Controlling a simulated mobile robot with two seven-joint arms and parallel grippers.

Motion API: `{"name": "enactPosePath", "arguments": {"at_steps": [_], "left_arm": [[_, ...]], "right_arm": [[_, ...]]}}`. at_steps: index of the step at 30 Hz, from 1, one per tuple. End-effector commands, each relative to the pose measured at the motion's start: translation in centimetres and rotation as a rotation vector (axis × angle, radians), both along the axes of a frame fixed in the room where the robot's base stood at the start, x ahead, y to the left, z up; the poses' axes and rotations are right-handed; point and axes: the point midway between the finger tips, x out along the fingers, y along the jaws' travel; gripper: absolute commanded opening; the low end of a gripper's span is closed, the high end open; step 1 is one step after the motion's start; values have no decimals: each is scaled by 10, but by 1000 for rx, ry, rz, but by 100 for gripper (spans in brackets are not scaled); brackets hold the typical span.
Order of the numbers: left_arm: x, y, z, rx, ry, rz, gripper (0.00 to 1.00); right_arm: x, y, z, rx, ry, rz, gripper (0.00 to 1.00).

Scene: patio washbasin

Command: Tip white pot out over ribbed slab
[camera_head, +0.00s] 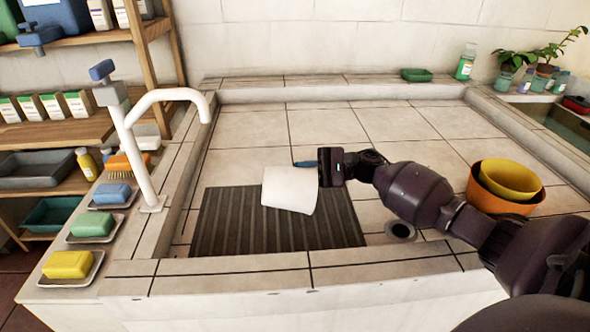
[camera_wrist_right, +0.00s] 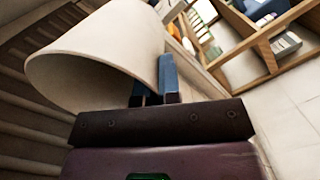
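The white pot (camera_head: 289,190) is tilted over the dark ribbed slab (camera_head: 225,235) in the basin. My right gripper (camera_head: 308,164) is at the pot's upper right side, and its blue fingers are shut on the pot. In the right wrist view the pot (camera_wrist_right: 100,50) flares to a wide rim at the lower left, and the blue fingers (camera_wrist_right: 155,82) are at its wall. The ribs of the slab (camera_wrist_right: 25,120) show below and left of it. I cannot see any contents in the pot or on the slab. My left gripper is not in view.
A white tap (camera_head: 140,150) rises on the left ledge, beside sponges on trays (camera_head: 92,226). A yellow bowl (camera_head: 511,178) sits in an orange bowl (camera_head: 490,205) at the right. A drain hole (camera_head: 401,230) lies right of the slab. The back tiles are clear.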

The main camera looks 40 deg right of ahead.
Motion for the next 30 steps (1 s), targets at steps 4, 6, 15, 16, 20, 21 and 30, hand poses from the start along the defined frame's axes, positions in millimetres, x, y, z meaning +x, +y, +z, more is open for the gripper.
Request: {"name": "enactPosePath", "arguments": {"at_steps": [4, 6, 15, 16, 20, 21, 30], "left_arm": [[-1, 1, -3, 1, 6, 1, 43], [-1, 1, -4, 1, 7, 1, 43], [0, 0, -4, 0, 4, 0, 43], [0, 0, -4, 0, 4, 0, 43], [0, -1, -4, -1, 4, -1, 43], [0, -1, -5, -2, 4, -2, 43], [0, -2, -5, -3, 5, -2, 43]], "right_arm": [[-2, -3, -3, 31, -17, 0, 0], [-3, -4, -2, 39, -23, 0, 0], [-3, -5, 0, 44, -31, 0, 0], [-3, -5, 0, 44, -31, 0, 0], [-3, -5, 0, 43, -30, -1, 0], [-3, -5, 0, 43, -30, -1, 0], [-3, -5, 0, 43, -29, 0, 0]]}}
